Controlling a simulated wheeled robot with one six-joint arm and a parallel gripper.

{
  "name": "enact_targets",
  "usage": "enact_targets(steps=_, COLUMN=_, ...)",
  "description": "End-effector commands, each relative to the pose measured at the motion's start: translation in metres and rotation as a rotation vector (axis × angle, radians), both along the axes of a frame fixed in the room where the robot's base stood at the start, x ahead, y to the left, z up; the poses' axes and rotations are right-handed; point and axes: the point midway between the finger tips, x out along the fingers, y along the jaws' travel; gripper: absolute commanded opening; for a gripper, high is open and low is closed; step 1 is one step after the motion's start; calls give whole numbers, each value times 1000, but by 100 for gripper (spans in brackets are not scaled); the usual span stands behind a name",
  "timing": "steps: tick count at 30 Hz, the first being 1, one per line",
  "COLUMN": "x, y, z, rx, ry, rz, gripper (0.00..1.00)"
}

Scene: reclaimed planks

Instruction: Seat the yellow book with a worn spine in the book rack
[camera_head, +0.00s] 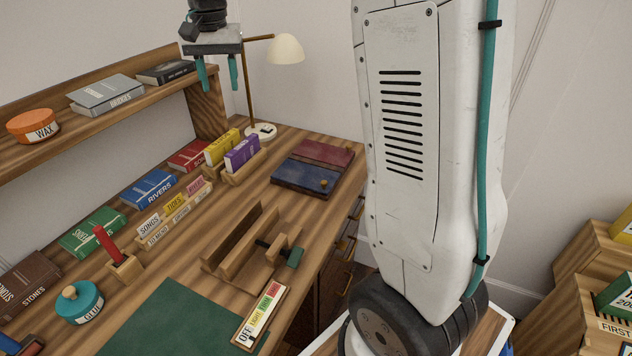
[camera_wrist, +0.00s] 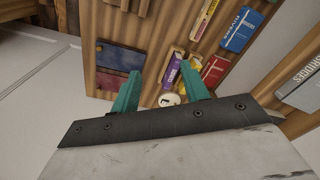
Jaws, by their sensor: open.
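The yellow book (camera_head: 222,147) stands upright at the back of the desk, beside a purple book (camera_head: 241,153). A low wooden rack (camera_head: 240,173) is at their feet; I cannot tell how deep the yellow book sits in it. In the wrist view the yellow book (camera_wrist: 195,62) shows partly, close to the right finger, which hides some of it. The wear on its spine is too small to see. My gripper (camera_head: 217,75) is open and empty, high above these books near the shelf end. Its fingers also show in the wrist view (camera_wrist: 160,72).
A lamp (camera_head: 262,131) stands behind the books. A red book (camera_head: 190,155) lies to their left, and red and blue books (camera_head: 305,175) lie flat to the right. A shelf (camera_head: 150,95) overhangs the left. A wooden holder (camera_head: 240,255) and a green mat (camera_head: 180,320) are in front.

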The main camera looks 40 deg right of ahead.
Motion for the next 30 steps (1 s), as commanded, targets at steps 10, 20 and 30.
enact_targets(steps=10, x=-175, y=27, z=19, rx=-21, ry=-31, rz=291, gripper=45)
enact_targets(steps=20, x=-313, y=40, z=-27, rx=-43, ry=-52, rz=545, gripper=45)
enact_targets(steps=30, x=-351, y=43, z=-52, rx=-51, ry=-56, rz=629, gripper=45)
